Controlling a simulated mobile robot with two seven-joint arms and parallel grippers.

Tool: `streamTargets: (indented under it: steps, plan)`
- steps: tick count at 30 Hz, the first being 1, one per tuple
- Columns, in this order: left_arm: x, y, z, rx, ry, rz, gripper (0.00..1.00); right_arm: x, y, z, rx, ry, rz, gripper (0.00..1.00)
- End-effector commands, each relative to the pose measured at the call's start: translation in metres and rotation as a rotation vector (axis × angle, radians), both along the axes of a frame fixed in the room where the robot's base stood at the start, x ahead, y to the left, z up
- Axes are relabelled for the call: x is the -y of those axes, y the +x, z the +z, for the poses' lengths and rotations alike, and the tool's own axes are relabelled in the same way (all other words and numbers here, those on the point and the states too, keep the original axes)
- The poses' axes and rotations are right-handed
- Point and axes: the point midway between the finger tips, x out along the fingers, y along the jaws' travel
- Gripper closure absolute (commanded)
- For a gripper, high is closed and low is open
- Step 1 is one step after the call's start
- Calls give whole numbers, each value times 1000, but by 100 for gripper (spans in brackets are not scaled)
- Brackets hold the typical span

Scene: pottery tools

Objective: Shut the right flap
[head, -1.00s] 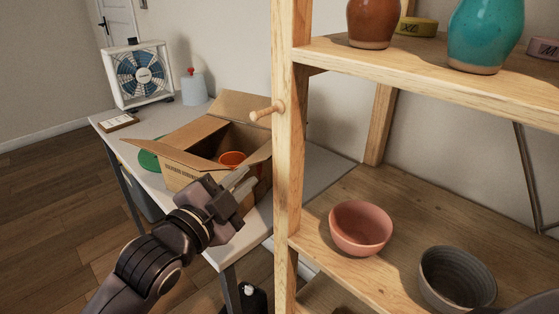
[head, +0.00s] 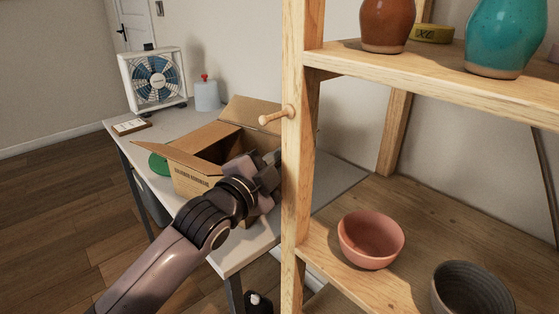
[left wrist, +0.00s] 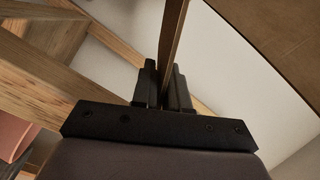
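The open cardboard box (head: 192,183) stands on the white table. Its left flap (head: 180,157) leans outward and its back flap (head: 248,112) stands up. My left gripper (head: 272,165) is at the box's right side, close to the shelf post. In the left wrist view the fingers (left wrist: 164,88) are close together on either side of a thin brown strip, which looks like the right flap (left wrist: 174,40) seen edge-on. In the head view the right flap is hidden behind my gripper and the post. My right gripper is not in view.
The shelf holds a pink bowl (head: 371,240), a grey bowl (head: 471,290) and vases. A fan (head: 153,79) and a white bottle (head: 206,95) stand at the table's back.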

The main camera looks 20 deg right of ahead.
Motion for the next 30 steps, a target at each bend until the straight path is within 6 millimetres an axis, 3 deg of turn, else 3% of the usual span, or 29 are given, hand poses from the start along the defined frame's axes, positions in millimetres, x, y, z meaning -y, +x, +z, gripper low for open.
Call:
streamTargets:
  steps: [11, 12, 13, 14, 30]
  plan:
    - [4, 2, 0, 1, -1, 0, 86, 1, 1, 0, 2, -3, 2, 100]
    - [3, 2, 0, 1, -1, 0, 89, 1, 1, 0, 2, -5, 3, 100]
    - [3, 2, 0, 1, -1, 0, 99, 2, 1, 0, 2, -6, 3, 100]
    - [3, 2, 0, 1, -1, 0, 100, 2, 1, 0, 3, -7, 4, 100]
    - [3, 2, 0, 0, -1, 1, 100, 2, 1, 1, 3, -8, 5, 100]
